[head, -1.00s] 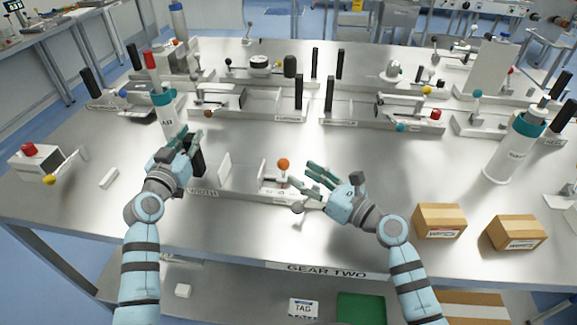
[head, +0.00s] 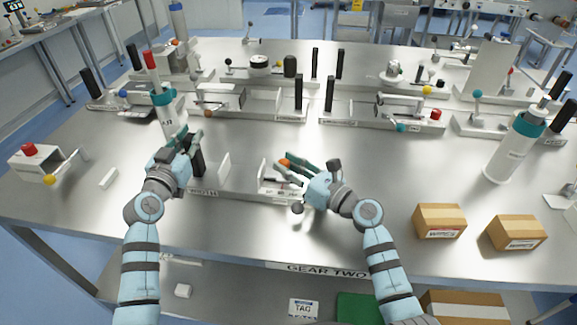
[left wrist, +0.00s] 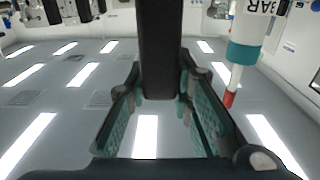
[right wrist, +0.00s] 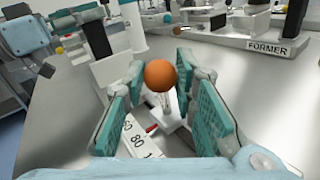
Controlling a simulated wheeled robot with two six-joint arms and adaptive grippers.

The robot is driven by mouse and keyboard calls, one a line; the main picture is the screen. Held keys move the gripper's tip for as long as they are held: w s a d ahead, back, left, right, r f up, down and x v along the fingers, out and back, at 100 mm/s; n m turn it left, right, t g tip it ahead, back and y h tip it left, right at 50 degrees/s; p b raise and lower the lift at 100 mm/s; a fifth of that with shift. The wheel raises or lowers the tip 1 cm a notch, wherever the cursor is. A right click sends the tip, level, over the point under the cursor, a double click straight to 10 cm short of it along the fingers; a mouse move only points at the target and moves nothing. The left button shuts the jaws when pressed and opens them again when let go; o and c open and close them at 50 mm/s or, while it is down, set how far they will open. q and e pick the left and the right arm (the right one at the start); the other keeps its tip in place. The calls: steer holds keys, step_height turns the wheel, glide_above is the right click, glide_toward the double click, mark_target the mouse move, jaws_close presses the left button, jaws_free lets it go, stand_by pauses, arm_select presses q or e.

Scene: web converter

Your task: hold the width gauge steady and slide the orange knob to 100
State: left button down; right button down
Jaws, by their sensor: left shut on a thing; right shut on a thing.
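The width gauge (head: 242,181) lies near the front of the table, with a WIDTH label and upright plates. My left gripper (head: 190,141) is shut on the gauge's black upright handle (head: 199,160), which stands between its fingers in the left wrist view (left wrist: 160,50). The orange knob (head: 284,162) is at the gauge's right part, partly hidden by my right gripper (head: 291,165). In the right wrist view the knob (right wrist: 160,75) sits between the fingers, which are shut on it. A scale (right wrist: 135,138) shows 60, 80 and a cut-off number; a red pointer (right wrist: 151,128) lies beside it, its exact reading unclear.
A white-and-teal bottle (head: 165,112) with a red tip stands just behind my left gripper. Other fixtures, such as the former (right wrist: 262,44), line the back. Two cardboard boxes (head: 439,221) lie at right. The table between gauge and boxes is clear.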

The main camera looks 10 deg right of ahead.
arm_select(q)
steer(key=shift+s+f, duration=0.1)
steer(key=shift+f, duration=0.45)
arm_select(e)
steer(key=shift+s+d, duration=0.3)
steer(key=shift+d, duration=0.55)
steer(key=shift+s+d, duration=0.25)
steer(key=shift+d, duration=0.55)
arm_select(q)
steer(key=shift+a, duration=0.1)
arm_select(e)
steer(key=c, duration=1.3)
jaws_free()
steer(key=shift+d, duration=0.15)
steer(key=v, duration=1.2)
steer(key=shift+s+r, duration=0.1)
steer(key=shift+s, duration=0.15)
arm_select(q)
steer(key=shift+r, duration=0.35)
arm_select(e)
steer(key=shift+w+r, duration=0.1)
